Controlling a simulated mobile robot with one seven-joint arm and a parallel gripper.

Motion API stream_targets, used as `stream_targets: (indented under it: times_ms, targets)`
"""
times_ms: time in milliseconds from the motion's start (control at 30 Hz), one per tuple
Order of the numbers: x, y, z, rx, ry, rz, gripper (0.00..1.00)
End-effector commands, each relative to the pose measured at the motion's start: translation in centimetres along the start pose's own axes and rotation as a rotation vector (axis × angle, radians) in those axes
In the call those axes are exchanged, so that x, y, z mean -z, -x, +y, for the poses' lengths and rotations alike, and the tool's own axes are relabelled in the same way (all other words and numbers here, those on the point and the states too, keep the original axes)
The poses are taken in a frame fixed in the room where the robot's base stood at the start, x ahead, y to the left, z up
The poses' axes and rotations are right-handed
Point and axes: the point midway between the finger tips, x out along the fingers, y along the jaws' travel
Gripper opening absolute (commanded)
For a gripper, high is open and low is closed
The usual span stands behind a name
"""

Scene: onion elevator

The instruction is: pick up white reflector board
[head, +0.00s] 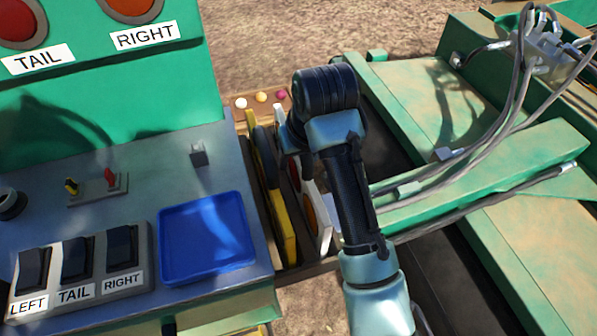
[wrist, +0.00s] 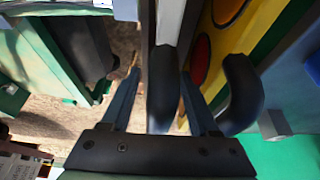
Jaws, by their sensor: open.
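The white reflector board (head: 322,222) stands on edge in the wooden rack beside the console, partly hidden by my arm in the head view. In the wrist view its narrow white edge (wrist: 171,24) runs down to a dark rounded handle (wrist: 162,95). My gripper (wrist: 160,75) is open, with one finger on each side of that handle. I cannot tell whether either finger touches it. In the head view my arm hides most of the gripper.
A yellow board (head: 283,225) with a dark handle stands close on the left in the rack; it shows at right in the wrist view (wrist: 262,30). The console carries a blue tray (head: 207,240) and labelled switches (head: 75,258). Green machine beams (head: 480,175) and cables lie at right.

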Motion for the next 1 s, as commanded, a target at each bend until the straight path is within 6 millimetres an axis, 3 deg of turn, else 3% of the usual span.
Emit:
stream_targets:
  times_ms: [333, 667, 1000]
  targets:
    - [-0.02, -1.03, 0.01, -0.001, 0.001, 0.001, 0.61]
    - [-0.02, -0.99, -0.01, -0.001, 0.0, 0.001, 0.02]
    - [-0.01, -0.96, -0.01, -0.001, 0.001, 0.001, 0.0]
